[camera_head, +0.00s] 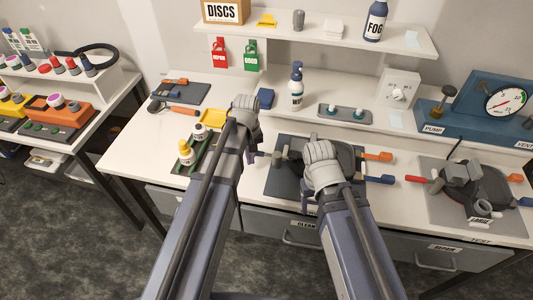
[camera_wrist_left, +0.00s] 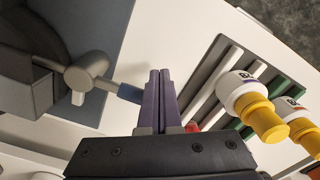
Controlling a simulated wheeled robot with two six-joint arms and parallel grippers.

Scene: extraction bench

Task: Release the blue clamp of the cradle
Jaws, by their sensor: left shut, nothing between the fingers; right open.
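The cradle (camera_head: 345,157) stands on a dark mat at the middle of the bench, partly hidden by my right arm. In the left wrist view, a grey lever (camera_wrist_left: 85,72) with a blue tip (camera_wrist_left: 128,92) sticks out from it over the mat edge. My left gripper (camera_wrist_left: 159,76) is shut and empty, its purple fingers right beside the blue tip; I cannot tell if they touch. In the head view my left gripper (camera_head: 250,157) is at the cradle's left side. My right gripper (camera_head: 320,178) is open over the cradle's front, fingers mostly hidden. An orange handle (camera_head: 378,156) points right.
A rack with yellow-capped bottles (camera_head: 185,152) stands left of my left gripper; the bottles show close by in the left wrist view (camera_wrist_left: 250,110).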

